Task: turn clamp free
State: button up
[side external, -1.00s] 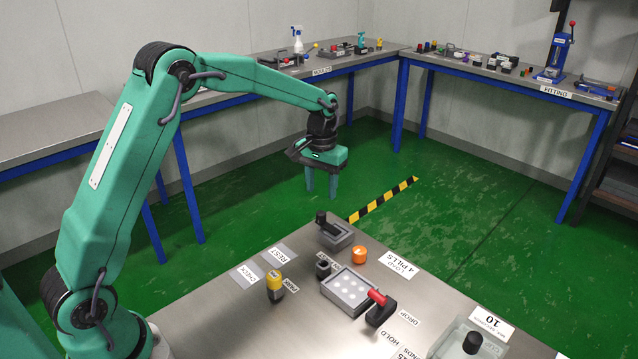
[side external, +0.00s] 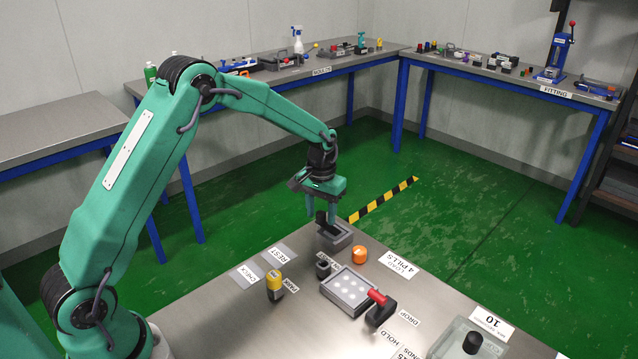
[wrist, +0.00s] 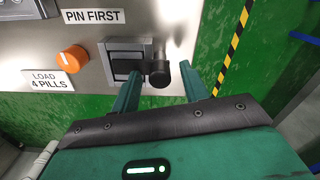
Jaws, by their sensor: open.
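The clamp (side external: 338,237) is a grey block with a dark recess at the far edge of the steel table. In the wrist view the clamp (wrist: 123,50) has a black handle (wrist: 160,76) with a round knob sticking out at its right side. My gripper (side external: 321,210) is open, low over the clamp. In the wrist view my gripper (wrist: 158,80) has one finger on each side of the black handle, with no clear contact. The finger partly hides the handle in the side view.
An orange knob (side external: 360,255) sits close beside the clamp. A pale tray with white round spots (side external: 347,291), a red-handled lever (side external: 380,306) and a yellow-topped piece (side external: 274,284) stand nearer. A "PIN FIRST" label (wrist: 93,17) lies beside the clamp.

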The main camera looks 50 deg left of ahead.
grip_shut()
